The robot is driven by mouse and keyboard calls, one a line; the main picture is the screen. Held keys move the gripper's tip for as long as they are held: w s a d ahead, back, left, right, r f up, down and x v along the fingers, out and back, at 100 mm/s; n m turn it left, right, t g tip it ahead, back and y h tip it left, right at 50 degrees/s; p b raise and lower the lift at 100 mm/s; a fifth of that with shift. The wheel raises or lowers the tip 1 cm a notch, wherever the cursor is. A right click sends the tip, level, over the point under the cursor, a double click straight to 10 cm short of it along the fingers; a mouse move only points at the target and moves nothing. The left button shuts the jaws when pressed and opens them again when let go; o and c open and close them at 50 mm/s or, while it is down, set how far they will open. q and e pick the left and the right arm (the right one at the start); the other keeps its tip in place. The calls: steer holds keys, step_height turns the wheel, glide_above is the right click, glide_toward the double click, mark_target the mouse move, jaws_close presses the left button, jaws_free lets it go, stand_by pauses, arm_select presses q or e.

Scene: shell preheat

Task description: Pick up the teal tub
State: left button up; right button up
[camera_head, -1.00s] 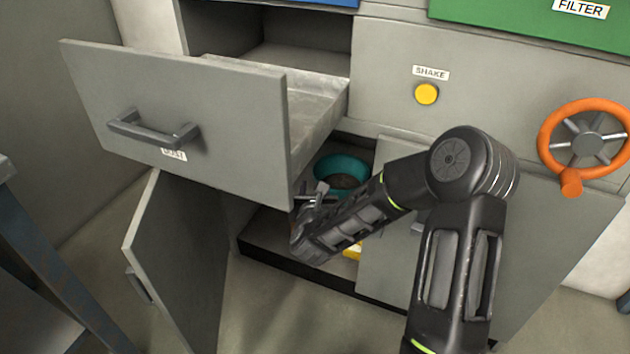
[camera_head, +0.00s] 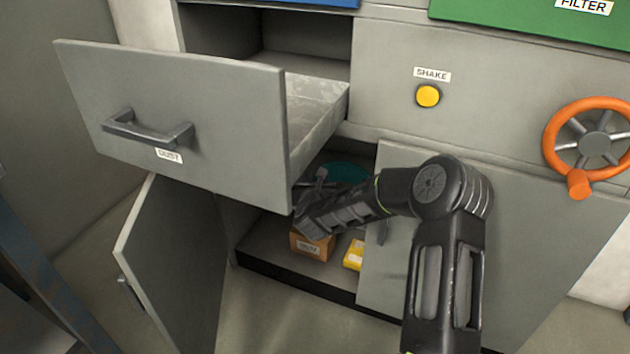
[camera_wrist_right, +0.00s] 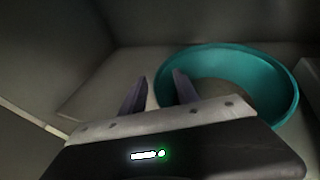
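The teal tub (camera_head: 347,172) is a round open bowl inside the lower cupboard, under the pulled-out drawer. My right forearm and gripper hide much of it in the head view. My right gripper (camera_head: 316,183) is inside the cupboard at the tub's left side. In the right wrist view the tub (camera_wrist_right: 283,88) fills the right side. The two fingers of my right gripper (camera_wrist_right: 160,80) are apart with nothing held. The right finger overlaps the tub's left rim and the left finger is outside it. Whether they touch the rim I cannot tell. My left gripper is not in view.
The open drawer (camera_head: 185,125) labelled DUST hangs above the cupboard's left part. The open cupboard door (camera_head: 175,270) stands at the left. A brown box (camera_head: 311,246) and a yellow box (camera_head: 354,254) sit on the cupboard floor. A closed panel (camera_head: 530,235) is at the right.

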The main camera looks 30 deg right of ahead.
jaws_close()
stand_by(0.3)
stand_by(0.4)
